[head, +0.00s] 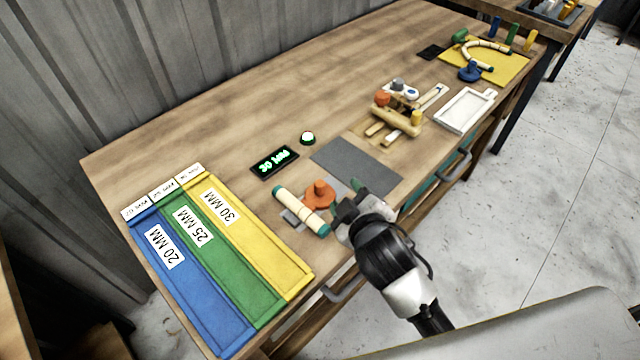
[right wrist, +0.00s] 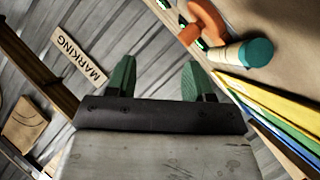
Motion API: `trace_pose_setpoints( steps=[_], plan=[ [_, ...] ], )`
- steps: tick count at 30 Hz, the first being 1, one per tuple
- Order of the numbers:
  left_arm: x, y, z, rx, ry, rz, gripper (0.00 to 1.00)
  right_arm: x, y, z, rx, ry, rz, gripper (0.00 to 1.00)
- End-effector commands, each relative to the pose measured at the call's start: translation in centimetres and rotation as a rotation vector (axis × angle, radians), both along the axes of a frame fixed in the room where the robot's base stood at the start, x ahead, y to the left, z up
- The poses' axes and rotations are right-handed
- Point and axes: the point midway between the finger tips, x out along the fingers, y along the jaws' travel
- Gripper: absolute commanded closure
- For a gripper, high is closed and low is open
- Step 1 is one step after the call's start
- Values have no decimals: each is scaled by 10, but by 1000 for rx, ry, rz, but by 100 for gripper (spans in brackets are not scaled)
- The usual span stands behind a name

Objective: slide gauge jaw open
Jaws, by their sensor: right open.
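The gauge, with grey metal parts (head: 292,219) and an orange knob (head: 320,192), lies near the table's front edge. A rattan piece (head: 298,209) with teal ends lies at the gauge, beside the knob; whether the jaws touch it I cannot tell. My right gripper (head: 347,194) is open and empty, just right of the knob and apart from it. In the right wrist view the green fingers (right wrist: 158,68) stand apart, with the orange knob (right wrist: 206,20) and the teal rattan end (right wrist: 256,52) beyond them at upper right. My left gripper is not in view.
Blue (head: 185,280), green (head: 225,255) and yellow (head: 255,245) size lanes lie at left. A small lit display (head: 274,162), a round button (head: 307,138) and a grey mat (head: 352,165) lie behind. A wooden fixture (head: 400,115) and white tray (head: 464,110) stand farther right.

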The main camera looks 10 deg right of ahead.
Motion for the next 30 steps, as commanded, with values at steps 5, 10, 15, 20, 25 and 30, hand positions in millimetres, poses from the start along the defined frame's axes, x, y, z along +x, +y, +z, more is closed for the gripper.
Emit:
trace_pose_setpoints(
  steps=[5, 10, 15, 20, 25, 30],
  plan=[
    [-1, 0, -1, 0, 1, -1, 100, 43, 60, 84, -297, -483, 251, 48],
    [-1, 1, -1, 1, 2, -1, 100, 39, 136, 148, -669, -997, 533, 48],
    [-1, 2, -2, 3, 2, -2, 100, 10, 200, 159, -1075, -1481, 843, 48],
    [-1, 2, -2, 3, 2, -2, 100, -9, 225, 124, -1460, -1870, 1188, 48],
    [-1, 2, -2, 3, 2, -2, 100, 3, 200, 69, 1680, 1961, -1525, 48],
    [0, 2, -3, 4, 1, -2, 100, 43, 130, 39, 1370, 1421, -1502, 48]
  ],
)
